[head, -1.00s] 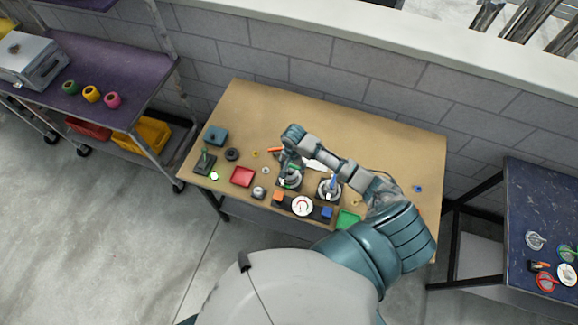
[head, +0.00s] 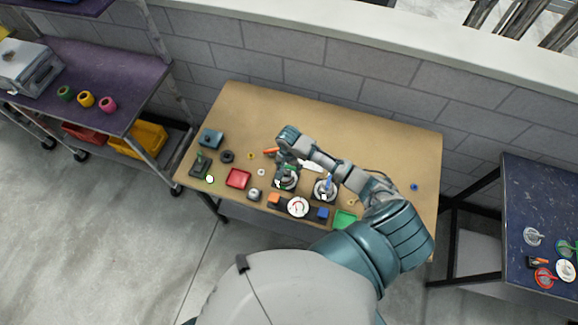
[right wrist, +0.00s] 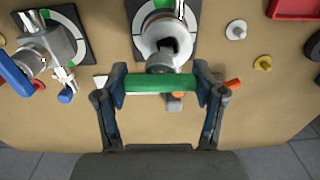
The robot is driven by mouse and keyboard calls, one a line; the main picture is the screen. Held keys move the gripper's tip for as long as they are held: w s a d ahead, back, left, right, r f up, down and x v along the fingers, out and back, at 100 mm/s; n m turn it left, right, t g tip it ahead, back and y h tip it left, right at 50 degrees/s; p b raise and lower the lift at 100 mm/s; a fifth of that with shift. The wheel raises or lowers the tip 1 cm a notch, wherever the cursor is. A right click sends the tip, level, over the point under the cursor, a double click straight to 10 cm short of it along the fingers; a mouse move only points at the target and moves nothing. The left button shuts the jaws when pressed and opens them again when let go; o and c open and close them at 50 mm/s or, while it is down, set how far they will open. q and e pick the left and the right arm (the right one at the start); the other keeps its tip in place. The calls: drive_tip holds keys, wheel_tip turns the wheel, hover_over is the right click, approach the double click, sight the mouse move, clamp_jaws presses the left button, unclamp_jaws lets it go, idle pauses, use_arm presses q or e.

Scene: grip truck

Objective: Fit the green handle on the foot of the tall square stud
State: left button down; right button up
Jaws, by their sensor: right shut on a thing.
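My right gripper (right wrist: 161,88) is shut on the green handle (right wrist: 160,83), a bar lying across between its two fingers. The grip is at a round fixture with a pale ring (right wrist: 163,36) on a dark square plate, and a grey collar (right wrist: 160,62) shows right beside the bar. I cannot tell whether the bar touches the collar or is seated on it. In the head view my right gripper (head: 285,168) is over this fixture and mostly hides it. The tall square stud cannot be made out clearly. My left gripper is not in view.
A second fixture with a blue lever (right wrist: 14,76) stands close by. A red tray (head: 238,179), a green tray (head: 345,219), a white dial (head: 298,207) and small loose parts surround the fixtures. The far right of the tan table (head: 400,150) is mostly clear.

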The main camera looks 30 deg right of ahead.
sight(287, 166)
drive_tip(key=shift+a+r, duration=0.15)
drive_tip(key=shift+r, duration=2.2)
drive_tip(key=shift+w, duration=0.1)
drive_tip(key=w+a+r+n+b, duration=0.4)
drive_tip(key=a+r+n+b, duration=0.3)
drive_tip(key=r+n+b, duration=0.2)
drive_tip(key=shift+w+n, duration=0.2)
drive_tip(key=shift+n, duration=0.3)
